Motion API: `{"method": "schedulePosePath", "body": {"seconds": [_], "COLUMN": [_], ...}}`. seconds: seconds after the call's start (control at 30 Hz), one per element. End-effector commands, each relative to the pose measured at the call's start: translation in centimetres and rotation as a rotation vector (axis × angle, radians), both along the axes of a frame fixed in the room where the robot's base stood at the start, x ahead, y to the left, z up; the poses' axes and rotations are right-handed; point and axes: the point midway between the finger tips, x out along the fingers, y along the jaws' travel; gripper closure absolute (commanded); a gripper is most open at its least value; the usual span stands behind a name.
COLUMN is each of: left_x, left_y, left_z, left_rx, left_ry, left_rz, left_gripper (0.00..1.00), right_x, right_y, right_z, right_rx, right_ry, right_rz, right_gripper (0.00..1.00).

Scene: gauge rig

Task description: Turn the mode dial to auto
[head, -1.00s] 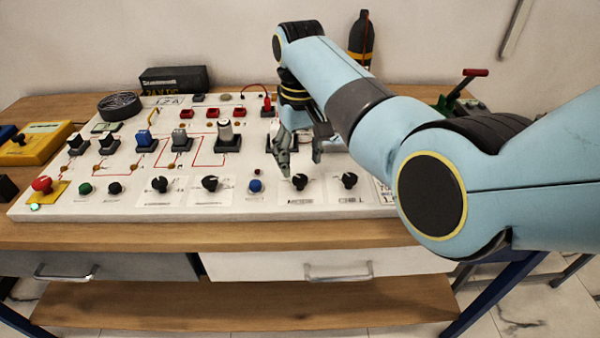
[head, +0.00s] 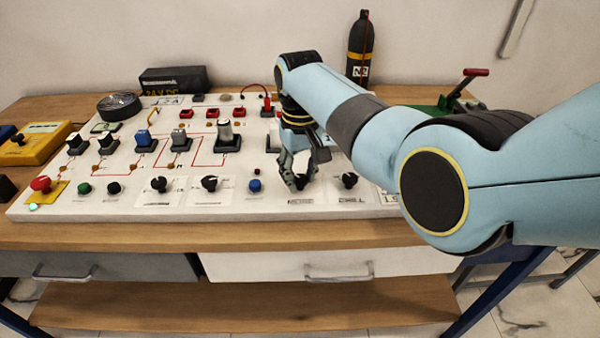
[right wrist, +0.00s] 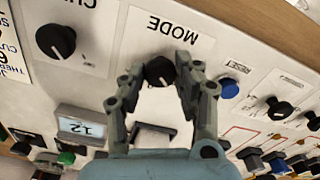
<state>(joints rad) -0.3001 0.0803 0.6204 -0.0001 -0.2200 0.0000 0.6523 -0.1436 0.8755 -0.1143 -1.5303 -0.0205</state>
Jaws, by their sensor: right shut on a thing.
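The mode dial is a black round knob on a white label marked MODE, at the front of the white panel (head: 120,208). In the right wrist view the mode dial (right wrist: 160,71) sits between my right gripper's fingertips (right wrist: 166,84), its pointer mark partly visible. The right gripper is shut on the dial. The dial's setting marks are too small to read. My left gripper is not in view.
A blue reset button (right wrist: 228,88) stands close beside the mode dial. On the other side is another black dial (head: 349,180), labelled CHILL in the head view. A small display (right wrist: 80,122) is near the gripper. A red button (head: 41,184) is at the far left.

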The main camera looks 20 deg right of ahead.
Motion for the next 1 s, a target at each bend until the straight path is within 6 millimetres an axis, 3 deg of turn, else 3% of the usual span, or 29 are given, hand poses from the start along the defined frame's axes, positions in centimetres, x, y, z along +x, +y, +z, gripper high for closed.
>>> {"method": "schedulePosePath", "body": {"seconds": [0.47,1.0], "left_x": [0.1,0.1], "left_y": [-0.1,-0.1], "left_z": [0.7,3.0], "left_rx": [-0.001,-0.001], "left_ry": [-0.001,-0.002], "left_rz": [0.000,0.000], "left_gripper": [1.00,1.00], "right_x": [0.0,0.0], "right_y": [0.0,0.0], "right_z": [0.1,0.2], "right_rx": [0.000,0.000], "right_ry": [0.002,0.002], "right_rz": [-0.081,-0.544], "right_gripper": [1.00,1.00]}}
